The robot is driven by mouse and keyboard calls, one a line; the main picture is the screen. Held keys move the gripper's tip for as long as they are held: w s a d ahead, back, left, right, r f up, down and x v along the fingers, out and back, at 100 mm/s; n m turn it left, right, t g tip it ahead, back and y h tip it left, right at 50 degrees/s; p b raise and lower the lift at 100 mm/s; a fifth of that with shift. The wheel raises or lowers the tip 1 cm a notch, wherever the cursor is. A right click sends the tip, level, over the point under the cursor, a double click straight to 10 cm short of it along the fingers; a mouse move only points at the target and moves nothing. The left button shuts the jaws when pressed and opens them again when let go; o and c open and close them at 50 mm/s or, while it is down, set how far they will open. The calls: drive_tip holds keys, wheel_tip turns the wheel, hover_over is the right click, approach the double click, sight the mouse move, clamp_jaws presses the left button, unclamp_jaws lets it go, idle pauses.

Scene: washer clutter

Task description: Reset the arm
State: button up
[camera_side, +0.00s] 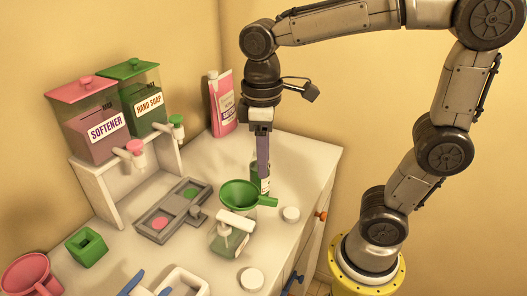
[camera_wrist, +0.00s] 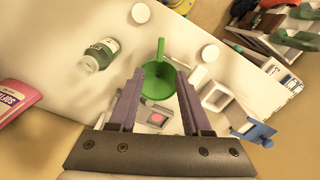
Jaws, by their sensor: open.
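My gripper (camera_side: 263,172) points down over the white counter, with its purple fingers near a small green bottle (camera_side: 266,183) and the green funnel (camera_side: 238,196). In the wrist view my gripper (camera_wrist: 160,76) has its two fingers apart with nothing held between them. The green funnel (camera_wrist: 158,82) shows beyond and between the fingertips, with its handle pointing away.
Softener (camera_side: 92,125) and hand soap (camera_side: 146,100) dispensers stand on a white shelf behind a grey tray (camera_side: 153,231). A pink detergent bottle (camera_side: 221,105) is at the back. A pink funnel (camera_side: 30,275) sits front left.

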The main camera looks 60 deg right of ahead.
drive_tip(key=s+d+f+m+t, duration=0.1)
drive_tip(key=s+d+m+t, duration=0.2)
drive_tip(key=s, duration=0.4)
drive_tip(key=m+t, duration=0.1)
drive_tip(key=t, duration=0.1)
drive_tip(key=shift+s+d+m+t, duration=0.3)
drive_tip(key=shift+s+t, duration=0.1)
